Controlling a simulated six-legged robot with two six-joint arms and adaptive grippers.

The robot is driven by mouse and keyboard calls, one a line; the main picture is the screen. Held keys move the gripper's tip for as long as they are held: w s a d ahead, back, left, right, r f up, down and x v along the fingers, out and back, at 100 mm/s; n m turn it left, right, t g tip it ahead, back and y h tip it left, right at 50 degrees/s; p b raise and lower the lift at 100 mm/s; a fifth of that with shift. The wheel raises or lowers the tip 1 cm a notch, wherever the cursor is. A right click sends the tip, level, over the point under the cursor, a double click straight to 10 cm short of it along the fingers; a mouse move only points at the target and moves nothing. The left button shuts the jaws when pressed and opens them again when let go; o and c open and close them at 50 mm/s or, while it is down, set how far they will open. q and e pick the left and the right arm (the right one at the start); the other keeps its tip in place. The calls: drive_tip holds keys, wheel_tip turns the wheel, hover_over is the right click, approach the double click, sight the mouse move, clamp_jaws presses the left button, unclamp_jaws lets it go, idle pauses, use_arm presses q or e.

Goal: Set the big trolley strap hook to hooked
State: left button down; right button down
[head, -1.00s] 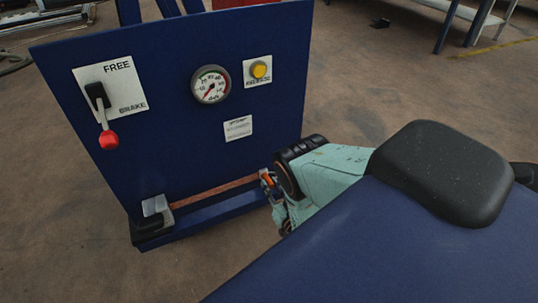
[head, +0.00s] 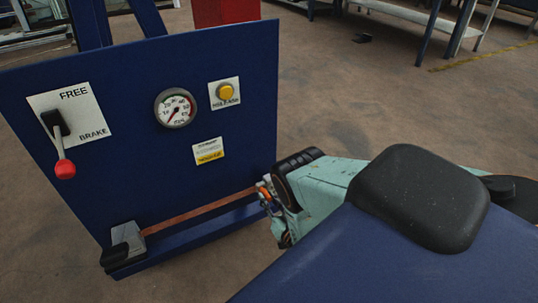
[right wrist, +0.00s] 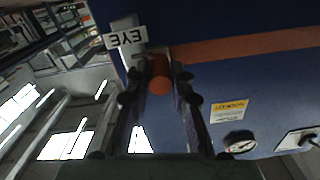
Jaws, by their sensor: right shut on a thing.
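The trolley is a dark blue upright panel (head: 120,120) in the head view. A red-brown strap (head: 200,212) runs along its bottom from a grey and black fitting (head: 126,242) at the left towards the lower right corner. My right gripper (head: 265,196) is at that corner, at the strap's right end. In the right wrist view the orange grip of the hook (right wrist: 160,76) sits between the fingers of my right gripper (right wrist: 160,92), which is shut on it. The strap (right wrist: 245,45) and a plate marked EYE (right wrist: 126,38) show just beyond. Whether the hook engages the eye is hidden.
The panel carries a FREE/BRAKE lever with a red knob (head: 65,168), a round gauge (head: 175,108), and a yellow button (head: 225,91). A red block (head: 225,12) stands behind. Open brown floor (head: 340,95) lies right of the panel; tables stand at the back.

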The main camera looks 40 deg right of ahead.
drive_tip(key=shift+s+d, duration=0.15)
drive_tip(key=shift+d, duration=0.15)
drive_tip(key=c, duration=1.3)
unclamp_jaws()
drive_tip(key=shift+o, duration=0.7)
drive_tip(key=shift+a, duration=0.1)
drive_tip(key=v, duration=0.7)
drive_tip(key=shift+s, duration=0.2)
